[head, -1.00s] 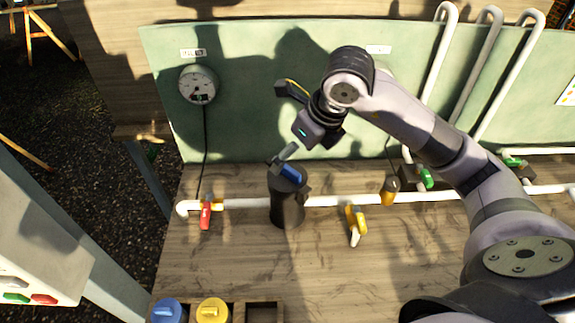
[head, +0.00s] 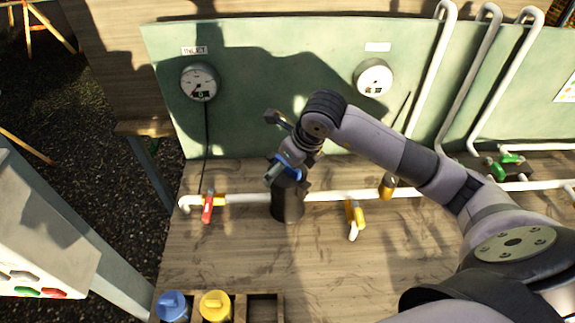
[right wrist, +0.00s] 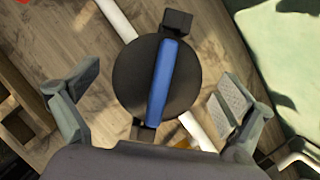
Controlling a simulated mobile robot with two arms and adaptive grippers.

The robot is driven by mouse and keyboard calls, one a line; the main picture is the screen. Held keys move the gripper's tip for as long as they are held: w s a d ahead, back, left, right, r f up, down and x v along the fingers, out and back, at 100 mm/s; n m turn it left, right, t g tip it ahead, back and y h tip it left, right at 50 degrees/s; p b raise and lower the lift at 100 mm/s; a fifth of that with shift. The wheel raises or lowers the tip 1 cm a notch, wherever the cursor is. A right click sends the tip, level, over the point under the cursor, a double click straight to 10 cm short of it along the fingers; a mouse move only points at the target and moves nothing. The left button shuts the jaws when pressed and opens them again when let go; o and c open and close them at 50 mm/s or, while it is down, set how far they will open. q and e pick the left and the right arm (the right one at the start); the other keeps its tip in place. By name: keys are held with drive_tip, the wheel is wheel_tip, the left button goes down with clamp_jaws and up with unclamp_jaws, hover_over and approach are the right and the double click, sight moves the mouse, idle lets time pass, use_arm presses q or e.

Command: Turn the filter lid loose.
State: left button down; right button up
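The filter is a dark upright cylinder (head: 288,208) on the pipe line over the wooden bench. Its round black lid (right wrist: 130,88) has a raised blue bar (right wrist: 163,82) across it; in the head view only part of the blue bar (head: 291,172) shows under my gripper. My right gripper (head: 287,175) is right over the lid. In the right wrist view its two grey fingers (right wrist: 155,108) are spread wide on either side of the lid, with gaps between them and the blue bar. My left gripper is not in view.
A red-handled valve (head: 207,207) is left of the filter and a yellow-handled valve (head: 355,214) right of it. Two gauges (head: 199,82) (head: 373,77) are on the green panel behind. Blue (head: 172,306) and yellow (head: 215,305) lidded items sit in a wooden rack at the front.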

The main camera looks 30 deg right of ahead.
drive_tip(key=c, duration=1.1)
drive_tip(key=shift+o, duration=0.2)
drive_tip(key=shift+f+n+b, duration=0.1)
drive_tip(key=shift+n+b, duration=0.3)
drive_tip(key=shift+b, duration=0.05)
drive_tip(key=n+y+b, duration=0.1)
drive_tip(key=n, duration=0.1)
drive_tip(key=shift+n+g+b, duration=0.3)
drive_tip(key=shift+n+b, duration=0.1)
drive_tip(key=shift+n+y, duration=0.3)
drive_tip(key=shift+n, duration=0.3)
drive_tip(key=shift+g+b, duration=0.3)
drive_tip(key=shift+n+b, duration=0.5)
drive_tip(key=shift+n, duration=0.3)
drive_tip(key=shift+n+g+y+b, duration=0.3)
drive_tip(key=shift+n+g+y, duration=0.1)
drive_tip(key=shift+n, duration=0.5)
drive_tip(key=o, duration=1.2)
